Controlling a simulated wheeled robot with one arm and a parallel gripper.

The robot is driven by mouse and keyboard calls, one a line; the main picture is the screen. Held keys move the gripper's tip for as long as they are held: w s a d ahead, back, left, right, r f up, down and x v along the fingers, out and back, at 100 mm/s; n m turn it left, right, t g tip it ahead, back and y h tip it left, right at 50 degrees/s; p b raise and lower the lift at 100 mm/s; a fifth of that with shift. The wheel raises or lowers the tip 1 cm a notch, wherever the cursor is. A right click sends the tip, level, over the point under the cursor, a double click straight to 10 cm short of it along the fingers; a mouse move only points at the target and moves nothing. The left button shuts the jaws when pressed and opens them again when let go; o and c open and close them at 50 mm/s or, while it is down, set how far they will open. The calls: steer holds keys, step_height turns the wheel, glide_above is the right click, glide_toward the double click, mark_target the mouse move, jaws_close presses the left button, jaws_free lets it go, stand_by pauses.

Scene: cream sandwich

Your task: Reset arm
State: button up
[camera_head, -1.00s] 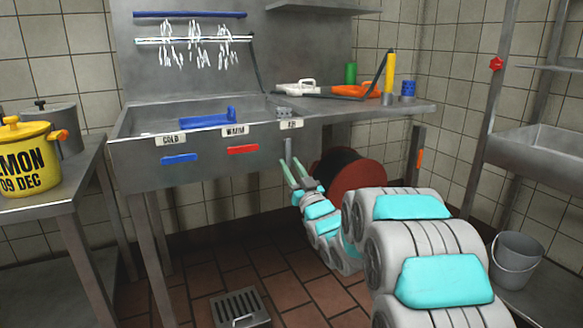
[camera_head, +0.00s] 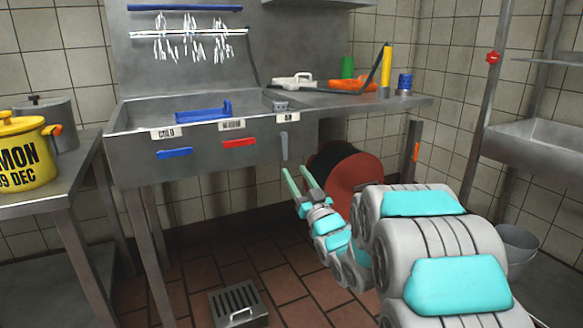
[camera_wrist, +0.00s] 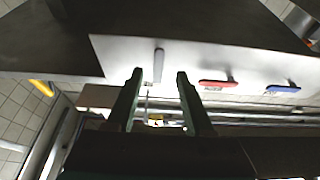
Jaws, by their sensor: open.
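My gripper (camera_head: 303,183) is open and empty in the head view, in front of and a little below the steel sink unit's front panel. Its two green fingers point up toward the grey handle (camera_head: 284,146) under the rightmost label. In the wrist view my gripper (camera_wrist: 159,75) shows both fingers apart with nothing between them. The grey handle (camera_wrist: 159,65) appears there beyond the gap between the fingertips. I cannot tell how far the fingertips are from the panel.
The front panel also bears a blue handle (camera_head: 174,153) and a red handle (camera_head: 239,143). A red reel (camera_head: 356,183) stands under the counter behind my arm. A yellow pot (camera_head: 27,152) is on the left table. A grey bucket (camera_head: 516,250) is at right. A drain grate (camera_head: 238,304) is in the floor.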

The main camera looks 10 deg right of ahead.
steer(key=shift+v, duration=0.8)
steer(key=s+d+f+m+g+h+p, duration=0.1)
steer(key=s+d+f+m+g+h, duration=0.2)
steer(key=s+f+g, duration=0.4)
steer(key=s+d+f+g+h+p, duration=0.1)
steer(key=s+d+f+g+h, duration=0.3)
steer(key=s, duration=0.5)
steer(key=s+a+g, duration=0.1)
steer(key=s+g, duration=0.3)
steer(key=s, duration=0.7)
steer(key=s+a+g+p, duration=0.1)
steer(key=s+g, duration=0.3)
steer(key=s, duration=0.8)
steer(key=s+a+g, duration=0.2)
steer(key=s+g, duration=0.2)
steer(key=s, duration=0.7)
steer(key=shift+s+a+f+p, duration=0.3)
steer(key=shift+s+f, duration=0.05)
steer(key=shift+f, duration=0.15)
